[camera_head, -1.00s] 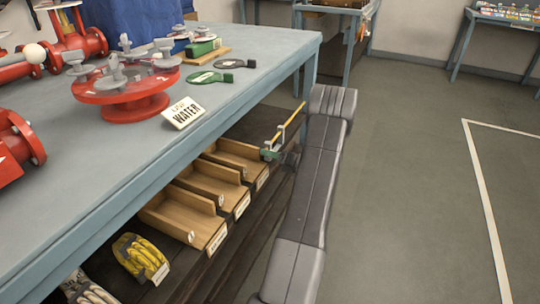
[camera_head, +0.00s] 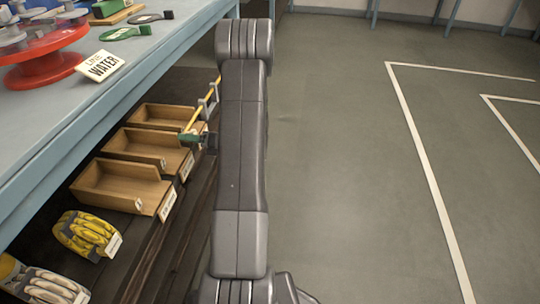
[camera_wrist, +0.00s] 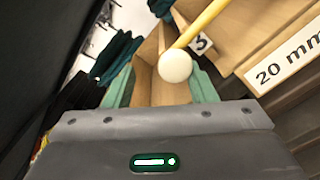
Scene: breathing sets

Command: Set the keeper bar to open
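A yellow bar (camera_head: 206,102), which I take to be the keeper bar, slants across small grey posts beside the far wooden tray on the lower shelf. In the wrist view the yellow bar (camera_wrist: 205,22) ends in a white ball knob (camera_wrist: 175,65). My gripper (camera_head: 190,138), with green fingers, is at the near end of the bar. In the wrist view its two fingers stand apart, with the knob between them in the picture, closer to the right finger. Whether a finger touches the knob cannot be told.
Wooden trays (camera_head: 118,184) line the shelf under the blue-grey bench (camera_head: 100,100). Yellow gloves (camera_head: 87,234) and pale gloves (camera_head: 40,285) lie nearer. A "20 mm" label (camera_wrist: 288,62) is close on the right in the wrist view. The floor to the right is open.

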